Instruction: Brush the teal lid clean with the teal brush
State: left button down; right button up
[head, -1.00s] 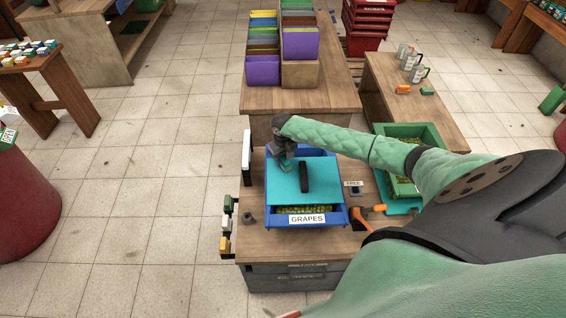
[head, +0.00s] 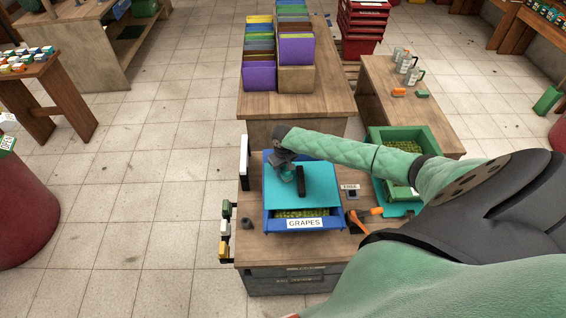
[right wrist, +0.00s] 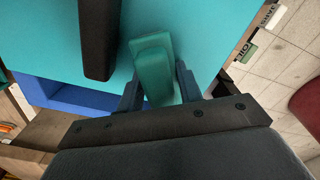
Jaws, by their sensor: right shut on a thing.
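The teal lid (head: 320,192) lies on the blue crate labelled GRAPES (head: 270,224) and covers most of it. Its black handle (head: 301,182) stands in the middle. My right gripper (head: 287,173) is over the lid's left half, just left of the handle. It is shut on the teal brush (right wrist: 155,72), which shows between the fingers in the right wrist view. The brush is at or just above the lid; I cannot tell if it touches. Green grapes show at the crate's front gap. I see no marks on the lid at this size. My left gripper is not in view.
A green crate (head: 428,140) stands to the right of the blue one. An orange-handled tool (head: 368,213) lies by the blue crate's right front corner. A white upright panel (head: 244,160) stands at the left table edge. Purple bins (head: 297,50) stand on the table behind.

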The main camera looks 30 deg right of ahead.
aim_at(284, 188)
jog(key=shift+s+a+f, duration=0.2)
jog(key=shift+s+a, duration=0.1)
jog(key=shift+s, duration=0.2)
jog(key=shift+s+a+r, duration=0.1)
jog(key=shift+s+a, duration=0.4)
jog(key=shift+s, duration=0.35)
jog(key=shift+s+a+r, duration=0.1)
jog(key=shift+s+a, duration=0.45)
jog(key=shift+s, duration=0.25)
jog(key=shift+s+a+r, duration=0.1)
jog(key=shift+s+a, duration=0.4)
jog(key=shift+s, duration=0.35)
jog(key=shift+s+a+f, duration=0.1)
jog(key=shift+s+a, duration=0.35)
jog(key=shift+s, duration=0.25)
jog(key=shift+s+a+f, duration=0.1)
jog(key=shift+s+a, duration=0.35)
jog(key=shift+s, duration=0.25)
jog(key=shift+w+d+f, duration=0.1)
jog(key=shift+w+d, duration=0.4)
jog(key=shift+w, duration=0.25)
jog(key=shift+w+d, duration=0.5)
jog(key=shift+w, duration=0.2)
